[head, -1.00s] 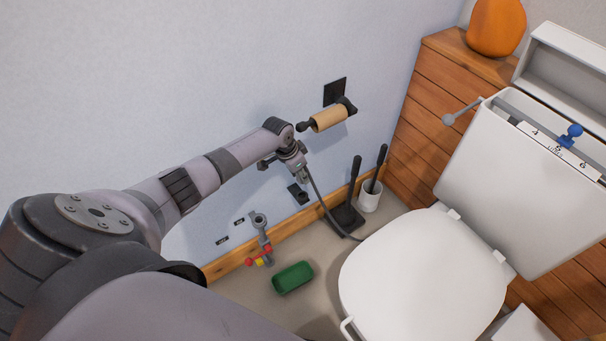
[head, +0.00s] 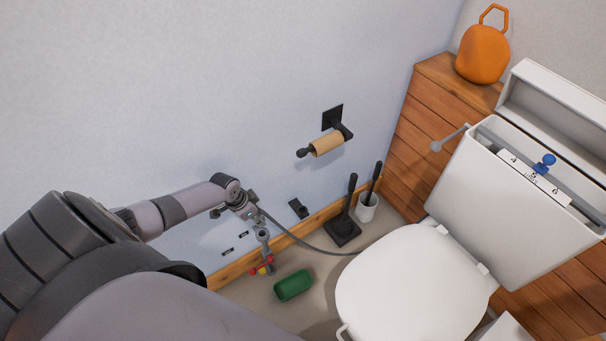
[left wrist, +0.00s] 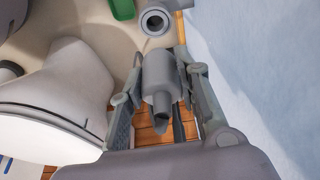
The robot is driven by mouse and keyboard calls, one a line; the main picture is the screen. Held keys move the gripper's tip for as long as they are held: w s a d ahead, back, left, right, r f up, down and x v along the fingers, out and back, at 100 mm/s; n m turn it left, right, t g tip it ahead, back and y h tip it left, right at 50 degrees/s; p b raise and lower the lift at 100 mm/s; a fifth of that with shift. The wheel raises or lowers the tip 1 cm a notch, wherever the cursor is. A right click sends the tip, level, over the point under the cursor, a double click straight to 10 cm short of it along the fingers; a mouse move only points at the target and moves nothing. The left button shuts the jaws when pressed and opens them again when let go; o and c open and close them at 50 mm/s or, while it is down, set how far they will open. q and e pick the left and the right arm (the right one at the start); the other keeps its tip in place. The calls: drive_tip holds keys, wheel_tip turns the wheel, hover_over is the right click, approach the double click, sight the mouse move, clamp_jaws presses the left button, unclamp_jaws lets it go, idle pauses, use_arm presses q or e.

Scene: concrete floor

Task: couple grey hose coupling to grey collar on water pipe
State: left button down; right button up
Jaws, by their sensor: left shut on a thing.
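My left gripper (head: 250,212) is low by the wall. In the left wrist view my left gripper (left wrist: 161,62) is shut on the grey hose coupling (left wrist: 160,82), a cylinder lying between its two fingers. The grey hose (head: 300,241) runs from the gripper to the right and passes behind the toilet. The grey collar (head: 262,234) tops the upright water pipe (head: 264,250), close below the gripper. In the left wrist view the collar (left wrist: 156,22) shows its round open mouth, apart from the coupling. My right gripper is not in view.
Red and yellow handles (head: 263,270) sit low on the pipe. A green tray (head: 293,285) lies on the floor beside it. A paper-roll holder (head: 326,145) is on the wall above.

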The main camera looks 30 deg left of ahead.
use_arm(q)
drive_tip(key=shift+f, duration=0.15)
wheel_tip(320, 180, down, 6)
drive_tip(key=b, duration=0.5)
drive_tip(key=shift+r+b, duration=0.25)
drive_tip(key=shift+b, duration=0.05)
drive_tip(key=shift+f+b, duration=1.25)
drive_tip(key=shift+f, duration=0.2)
idle(1.3)
drive_tip(key=c, duration=1.1)
unclamp_jaws()
drive_tip(key=v, duration=1.2)
drive_tip(key=shift+a, duration=0.2)
